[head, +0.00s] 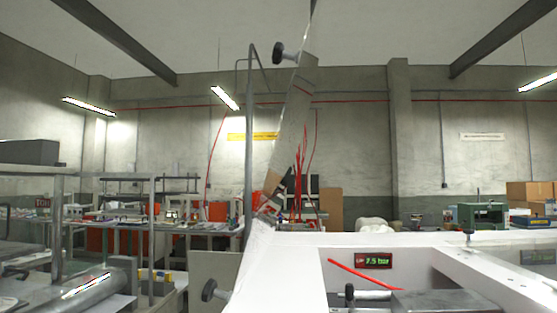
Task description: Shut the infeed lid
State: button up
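What looks like the infeed lid (291,130) is a thin, glossy panel seen nearly edge-on in the head view. It stands raised, steeply tilted, its top leaning to the right and running out of the picture. A black knob (278,52) sticks out to the left from its upper part. Its lower end meets the white machine body (275,275) near the middle of the picture. My gripper is not in view.
A grey post (249,150) stands close left of the lid. More black knobs are on the machine's left side (209,290) and front (349,291). A pressure display (373,261) reads 7.5 bar. Metal rollers (85,287) lie at lower left. Benches (170,228) stand behind.

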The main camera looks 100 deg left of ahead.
aim_at(277, 181)
jog(key=k, duration=0.35)
jog(key=u, duration=3.3)
jog(key=k, duration=0.5)
jog(key=u, duration=1.95)
jog(key=i, duration=1.6)
jog(key=z, duration=1.25)
